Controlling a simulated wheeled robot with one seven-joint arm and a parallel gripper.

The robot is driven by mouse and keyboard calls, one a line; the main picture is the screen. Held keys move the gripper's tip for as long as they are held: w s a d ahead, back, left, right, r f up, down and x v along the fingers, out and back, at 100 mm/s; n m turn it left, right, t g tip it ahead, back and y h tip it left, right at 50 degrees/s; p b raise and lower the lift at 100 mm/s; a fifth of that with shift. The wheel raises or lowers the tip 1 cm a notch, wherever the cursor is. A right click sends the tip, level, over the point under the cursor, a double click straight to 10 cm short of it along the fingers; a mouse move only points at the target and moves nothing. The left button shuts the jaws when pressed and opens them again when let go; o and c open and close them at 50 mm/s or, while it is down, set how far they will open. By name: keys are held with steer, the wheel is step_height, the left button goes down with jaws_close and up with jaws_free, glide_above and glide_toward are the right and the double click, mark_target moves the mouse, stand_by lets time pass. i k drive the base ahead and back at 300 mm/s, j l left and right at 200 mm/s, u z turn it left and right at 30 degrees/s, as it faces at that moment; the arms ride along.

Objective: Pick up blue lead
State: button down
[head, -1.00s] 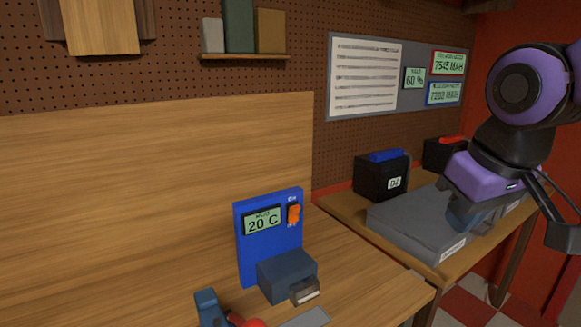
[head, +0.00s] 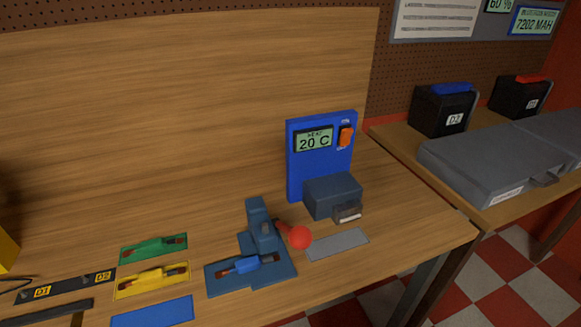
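The blue lead (head: 247,264) is a short blue piece with darker ends. Whether the fixture clamps the lead cannot be told. A flat blue pad (head: 152,313) to its lower left is bare where it shows. My gripper is not in view now.
A green lead (head: 155,248) and a yellow lead (head: 152,278) lie on matching pads to the left. A blue heater panel (head: 320,150) and a dark box (head: 332,194) stand behind right. A grey pad (head: 337,244) lies bare near the bench's right end.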

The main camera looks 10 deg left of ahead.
mark_target(249, 264)
steer(key=u, duration=1.3)
